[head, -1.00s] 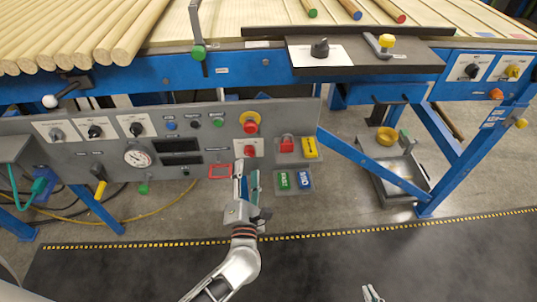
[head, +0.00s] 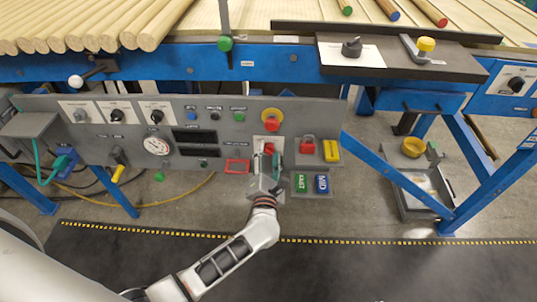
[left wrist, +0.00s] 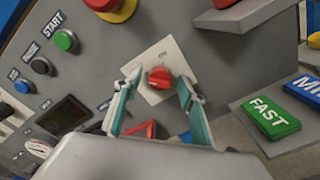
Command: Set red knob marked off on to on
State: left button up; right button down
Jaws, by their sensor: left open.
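The red knob (head: 270,152) sits on a white plate on the grey control panel, below a red mushroom button on a yellow base. In the left wrist view the knob (left wrist: 160,77) shows clearly on its white plate; I cannot read its off and on marks. My left gripper (head: 267,168) reaches up to it from below. In the left wrist view its two teal-lined fingers (left wrist: 158,90) are open, one at each side of the knob, with gaps visible. My right gripper is not in view.
The red mushroom button (head: 270,120) juts out just above the knob. Shelves at the right hold a red padlock (head: 308,144), a yellow block (head: 331,150), a green FAST block (head: 301,183) and a blue MID block (head: 322,183). A red frame (head: 237,166) lies left.

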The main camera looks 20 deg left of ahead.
pick_arm(q)
jog(key=c, duration=1.1)
